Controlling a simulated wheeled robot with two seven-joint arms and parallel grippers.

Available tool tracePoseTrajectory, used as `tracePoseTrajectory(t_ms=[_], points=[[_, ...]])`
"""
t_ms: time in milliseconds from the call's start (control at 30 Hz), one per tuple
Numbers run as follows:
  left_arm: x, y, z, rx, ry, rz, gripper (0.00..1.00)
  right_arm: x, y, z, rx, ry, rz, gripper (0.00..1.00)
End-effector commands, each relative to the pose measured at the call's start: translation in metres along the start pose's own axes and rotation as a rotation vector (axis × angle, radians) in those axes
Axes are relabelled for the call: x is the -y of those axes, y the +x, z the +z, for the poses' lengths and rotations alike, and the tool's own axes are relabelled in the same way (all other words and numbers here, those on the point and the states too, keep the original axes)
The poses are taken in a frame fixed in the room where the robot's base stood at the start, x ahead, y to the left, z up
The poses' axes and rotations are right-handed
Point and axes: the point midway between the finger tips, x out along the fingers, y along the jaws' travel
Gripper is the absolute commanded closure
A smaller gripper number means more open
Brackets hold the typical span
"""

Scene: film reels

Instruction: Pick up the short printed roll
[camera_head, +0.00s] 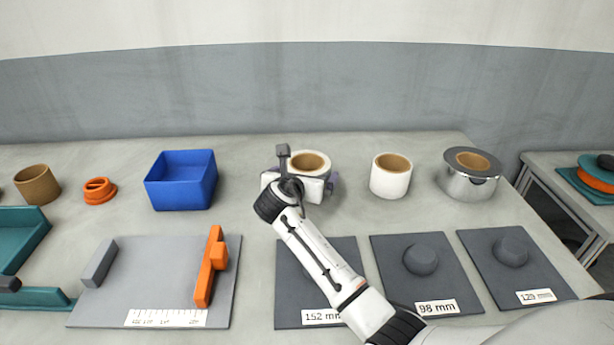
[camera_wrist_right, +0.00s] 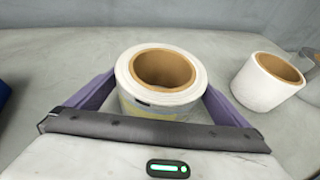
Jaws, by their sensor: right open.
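The printed roll (camera_wrist_right: 162,100) has a brown cardboard core and a white top rim. Its side shows a pale yellow and bluish print in the right wrist view. In the head view, the roll (camera_head: 311,161) stands upright on the table, mostly hidden behind my right gripper (camera_head: 303,180). In the right wrist view, my right gripper (camera_wrist_right: 160,92) is open, with one purple finger on each side of the roll. I cannot tell whether the fingers touch it. The roll's lower part is hidden by the gripper body. My left gripper is not in view.
A plain white roll (camera_head: 390,177) and a shiny metal-sided roll (camera_head: 469,178) stand to the right. A blue bin (camera_head: 181,181) is to the left. Dark pads with labels, including 98 mm (camera_head: 426,273), lie in front. A grey board with an orange stop (camera_head: 212,266) lies front left.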

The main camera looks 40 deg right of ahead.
Motion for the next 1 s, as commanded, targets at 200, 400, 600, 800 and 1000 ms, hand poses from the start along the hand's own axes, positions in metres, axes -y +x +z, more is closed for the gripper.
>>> tracePoseTrajectory(t_ms=[200,400,600,800,1000], points=[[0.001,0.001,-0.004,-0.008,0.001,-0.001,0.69,0.0,0.003,0.0,-0.001,0.0,0.0,0.0],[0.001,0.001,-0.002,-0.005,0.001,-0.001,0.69,0.0,0.003,0.0,-0.001,0.0,0.0,0.25],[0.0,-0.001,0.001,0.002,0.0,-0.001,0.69,-0.001,0.002,0.002,0.004,0.001,0.002,0.46],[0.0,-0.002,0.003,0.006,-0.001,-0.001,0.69,-0.001,0.001,0.006,0.005,0.002,0.002,0.46],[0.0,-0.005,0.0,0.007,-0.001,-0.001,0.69,-0.001,-0.011,0.036,0.009,0.005,0.003,0.46]])
